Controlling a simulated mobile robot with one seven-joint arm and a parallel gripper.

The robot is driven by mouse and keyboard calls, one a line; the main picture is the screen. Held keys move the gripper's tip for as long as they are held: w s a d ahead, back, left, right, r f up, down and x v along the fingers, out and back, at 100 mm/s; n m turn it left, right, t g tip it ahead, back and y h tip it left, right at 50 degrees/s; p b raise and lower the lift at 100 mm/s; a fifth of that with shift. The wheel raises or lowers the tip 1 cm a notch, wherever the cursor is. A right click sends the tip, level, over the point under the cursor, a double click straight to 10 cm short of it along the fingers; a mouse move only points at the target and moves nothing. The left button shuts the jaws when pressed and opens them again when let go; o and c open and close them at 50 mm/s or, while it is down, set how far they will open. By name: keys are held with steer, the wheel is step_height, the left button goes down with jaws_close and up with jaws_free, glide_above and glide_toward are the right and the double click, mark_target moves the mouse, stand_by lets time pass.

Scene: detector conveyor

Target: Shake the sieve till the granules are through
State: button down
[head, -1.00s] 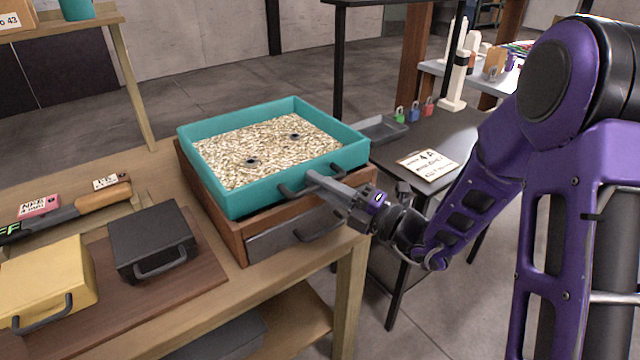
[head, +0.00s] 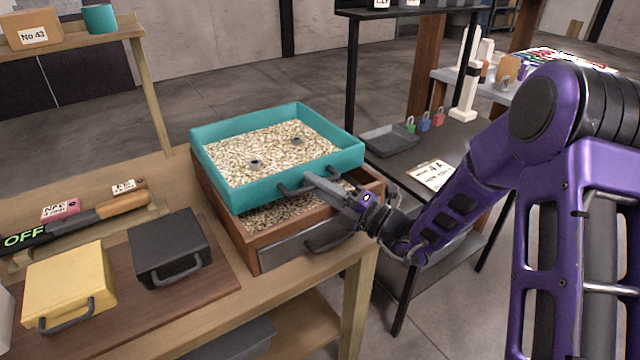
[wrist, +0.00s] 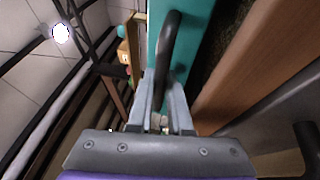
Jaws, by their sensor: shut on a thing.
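The teal sieve (head: 262,190) sits on top of a wooden box with a grey front (head: 290,247), shifted toward the back left of it. Pale granules (head: 225,158) cover the sieve's floor, with two dark round items among them. More granules (head: 268,215) show in the box below, along the uncovered front strip. My gripper (head: 318,183) is shut on the sieve's dark front handle. In the wrist view the handle (wrist: 168,50) runs between the fingers, beside the teal wall.
A black case (head: 165,250) and a yellow case (head: 70,290) stand on a brown board to the left. A dark shelf with a grey tray (head: 388,140) and small padlocks stands at the right.

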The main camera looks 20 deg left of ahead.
steer(key=shift+w+a+r, duration=0.1)
steer(key=shift+r, duration=0.05)
steer(key=c, duration=0.8)
jaws_free()
steer(key=shift+c, duration=0.2)
steer(key=shift+f, duration=0.25)
